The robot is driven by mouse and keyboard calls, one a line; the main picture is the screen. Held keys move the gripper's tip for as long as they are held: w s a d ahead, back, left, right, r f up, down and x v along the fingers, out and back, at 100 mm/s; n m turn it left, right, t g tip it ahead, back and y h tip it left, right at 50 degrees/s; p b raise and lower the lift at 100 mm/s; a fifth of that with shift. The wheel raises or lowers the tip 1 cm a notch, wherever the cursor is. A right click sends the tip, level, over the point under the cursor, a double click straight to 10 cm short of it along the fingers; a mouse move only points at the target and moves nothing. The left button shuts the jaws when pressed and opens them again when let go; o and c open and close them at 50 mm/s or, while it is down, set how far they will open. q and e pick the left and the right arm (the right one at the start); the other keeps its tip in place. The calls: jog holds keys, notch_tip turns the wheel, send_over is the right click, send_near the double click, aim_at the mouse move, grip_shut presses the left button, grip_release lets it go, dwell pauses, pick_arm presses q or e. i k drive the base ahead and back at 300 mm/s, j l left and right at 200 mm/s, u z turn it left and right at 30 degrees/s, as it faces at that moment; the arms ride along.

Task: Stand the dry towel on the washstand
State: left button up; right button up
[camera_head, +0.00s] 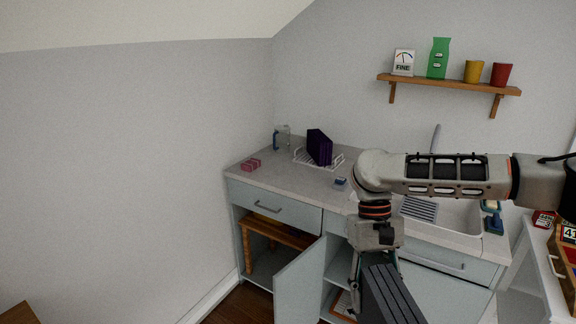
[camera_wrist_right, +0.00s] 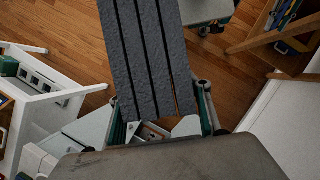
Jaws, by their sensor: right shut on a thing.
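My right gripper (camera_head: 366,278) is shut on a dark grey folded towel (camera_head: 392,298) with black lines, in front of the cabinet and lower than the countertop. In the right wrist view the towel (camera_wrist_right: 150,55) stretches away from between the fingers of the gripper (camera_wrist_right: 163,112), over the wooden floor. The washstand (camera_head: 283,182) is a pale blue-grey cabinet with a grey speckled top, and a sink (camera_head: 455,212) is at its right. The right forearm hides part of the top and sink. My left gripper is not in view.
A white wire rack (camera_head: 335,161) holds a dark purple upright thing (camera_head: 319,147). A glass jug (camera_head: 283,136), a pink block (camera_head: 250,165) and a small blue block (camera_head: 340,181) are on the top. A cabinet door (camera_head: 300,285) stands open. The top's front left is clear.

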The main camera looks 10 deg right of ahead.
aim_at(308, 180)
jog(key=i+l+u, duration=0.45)
jog(key=i+l, duration=0.2)
jog(key=i+l+u, duration=0.45)
jog(key=i+l, duration=0.25)
jog(key=l, duration=0.2)
